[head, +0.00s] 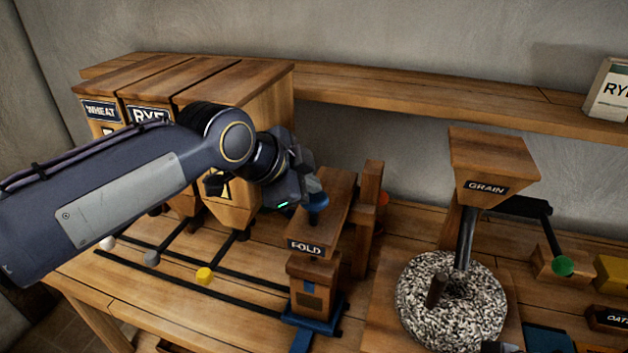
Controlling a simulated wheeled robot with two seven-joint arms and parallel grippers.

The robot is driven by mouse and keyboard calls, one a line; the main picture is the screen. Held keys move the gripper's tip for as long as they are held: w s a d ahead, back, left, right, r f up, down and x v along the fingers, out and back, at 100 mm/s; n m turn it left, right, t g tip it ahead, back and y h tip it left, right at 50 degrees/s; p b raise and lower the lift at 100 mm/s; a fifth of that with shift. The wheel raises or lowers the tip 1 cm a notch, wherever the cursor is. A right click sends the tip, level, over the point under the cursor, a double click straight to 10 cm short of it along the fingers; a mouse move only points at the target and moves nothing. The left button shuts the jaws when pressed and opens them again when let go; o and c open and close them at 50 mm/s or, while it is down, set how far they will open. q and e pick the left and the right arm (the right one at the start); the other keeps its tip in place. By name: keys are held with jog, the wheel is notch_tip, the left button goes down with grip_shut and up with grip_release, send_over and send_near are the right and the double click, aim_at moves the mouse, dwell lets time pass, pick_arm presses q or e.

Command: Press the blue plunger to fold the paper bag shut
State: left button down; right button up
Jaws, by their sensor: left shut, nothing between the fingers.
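The blue plunger (318,204) sticks up from the top of the wooden press marked FOLD (307,247), in the middle of the head view. My left gripper (303,192) is shut and empty, and it overlaps the plunger's upper left side. I cannot tell whether it touches the plunger. Below the FOLD sign a brown upright shape with a dark label, which looks like the paper bag (311,291), stands on a blue base (316,322). Its top is partly hidden under the press head.
Wooden bins marked WHEAT (101,111) and RYE stand behind my left arm, with knobbed rods in front. A grain hopper (492,168) stands over a speckled millstone (451,301) at the right. A green-knobbed lever (563,266) is farther right. A shelf (400,98) runs behind.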

pick_arm(q)
jog(key=shift+f+b, duration=0.35)
jog(key=shift+f, duration=0.2)
jog(key=shift+r, duration=0.1)
dwell(0.3)
jog(key=shift+r+p, duration=2.05)
jog(key=shift+r, duration=0.45)
notch_tip(320, 180, up, 5)
jog(key=p, duration=0.4)
